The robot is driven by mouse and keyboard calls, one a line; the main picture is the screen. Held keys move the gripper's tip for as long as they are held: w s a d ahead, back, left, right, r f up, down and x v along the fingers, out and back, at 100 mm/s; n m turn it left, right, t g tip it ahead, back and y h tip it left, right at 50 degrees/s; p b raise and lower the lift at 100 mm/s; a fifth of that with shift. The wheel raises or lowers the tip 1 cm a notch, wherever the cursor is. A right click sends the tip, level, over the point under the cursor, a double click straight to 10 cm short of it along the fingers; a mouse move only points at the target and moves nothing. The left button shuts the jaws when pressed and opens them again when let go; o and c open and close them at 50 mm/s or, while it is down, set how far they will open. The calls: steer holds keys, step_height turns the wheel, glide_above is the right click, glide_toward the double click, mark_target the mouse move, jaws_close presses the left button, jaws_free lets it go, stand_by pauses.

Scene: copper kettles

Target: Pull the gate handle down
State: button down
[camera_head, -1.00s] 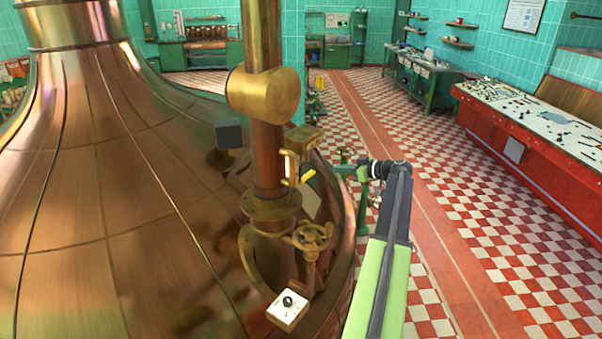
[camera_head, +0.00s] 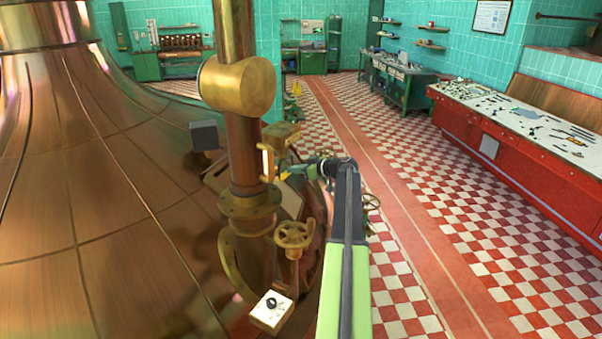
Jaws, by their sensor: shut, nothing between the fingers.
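A small brass handle (camera_head: 267,163), which looks like the gate handle, stands upright on the right side of the copper pipe. A short yellow piece (camera_head: 284,176) shows just right of it, partly covered. My gripper (camera_head: 291,173) is at the end of my green and black arm and points left towards the handle. It is shut and empty, and its tips are close to the yellow piece. I cannot tell if they touch. The fingers are small and partly lost against the brass and copper behind.
The copper pipe (camera_head: 238,140) rises from the big copper kettle (camera_head: 120,230) on the left. Below the handle are a brass handwheel (camera_head: 293,235) and a white dial box (camera_head: 271,311). A red control desk (camera_head: 500,150) stands right, across open checkered floor (camera_head: 440,215).

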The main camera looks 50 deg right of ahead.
steer(key=shift+w+f, duration=0.3)
steer(key=shift+f, duration=0.3)
step_height(320, 180, down, 8)
steer(key=b, duration=0.8)
steer(key=shift+r, duration=0.35)
steer(key=r+p+v, duration=0.2)
steer(key=p+v, duration=0.4)
steer(key=v, duration=0.7)
steer(key=shift+w+r+p, duration=0.3)
steer(key=shift+w+p, duration=0.05)
steer(key=shift+p, duration=0.05)
